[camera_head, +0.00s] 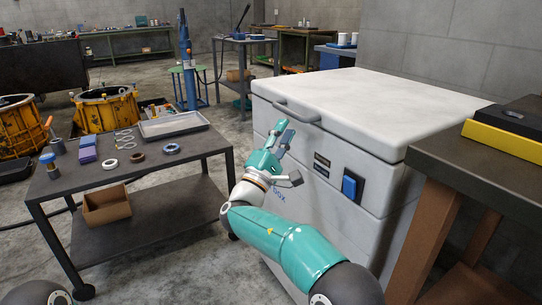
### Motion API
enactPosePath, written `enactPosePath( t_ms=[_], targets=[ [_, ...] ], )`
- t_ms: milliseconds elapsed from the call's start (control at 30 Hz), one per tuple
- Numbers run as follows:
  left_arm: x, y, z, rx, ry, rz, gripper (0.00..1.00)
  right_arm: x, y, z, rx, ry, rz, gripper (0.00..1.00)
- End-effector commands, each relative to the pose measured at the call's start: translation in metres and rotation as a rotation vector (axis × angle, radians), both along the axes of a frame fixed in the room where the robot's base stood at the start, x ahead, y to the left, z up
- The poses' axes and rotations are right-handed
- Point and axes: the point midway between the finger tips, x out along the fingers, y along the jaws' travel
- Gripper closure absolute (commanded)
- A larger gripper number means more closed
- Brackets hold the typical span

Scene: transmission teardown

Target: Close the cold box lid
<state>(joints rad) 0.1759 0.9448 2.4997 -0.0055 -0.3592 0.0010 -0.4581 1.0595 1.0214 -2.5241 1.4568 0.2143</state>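The white cold box (325,190) stands right of centre, with a blue latch-like part on its front. Its lid (370,100) lies flat across the top, and I see no clear gap along the front seam. A grey handle (297,111) sticks out from the lid's front edge. My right gripper (281,134) is in front of the box, just below and left of the handle in the picture. Nothing shows held in it; its finger opening is hard to make out, and I cannot tell whether it touches the box. My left gripper is out of view.
A dark cart (115,185) at left carries a tray (173,124), rings and small parts, with a cardboard box (106,206) on its lower shelf. A table (480,165) with a yellow and black case (510,125) stands close at right.

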Motion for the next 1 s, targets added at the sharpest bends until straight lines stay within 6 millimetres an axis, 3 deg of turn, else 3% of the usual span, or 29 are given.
enactPosePath(
  t_ms=[200, 433, 867, 1000],
  targets=[
    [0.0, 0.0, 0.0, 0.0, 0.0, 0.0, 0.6, -0.032, 0.023, -0.02, -0.001, -0.006, 0.002, 0.73],
    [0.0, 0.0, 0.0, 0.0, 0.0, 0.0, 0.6, -0.053, 0.036, -0.033, 0.0, -0.01, -0.001, 0.73],
    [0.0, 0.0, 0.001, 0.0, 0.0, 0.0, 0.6, -0.056, 0.037, -0.035, 0.002, -0.007, -0.002, 0.73],
    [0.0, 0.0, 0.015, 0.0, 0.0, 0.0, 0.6, -0.046, 0.026, -0.046, 0.018, 0.084, -0.01, 0.73]
  ],
)
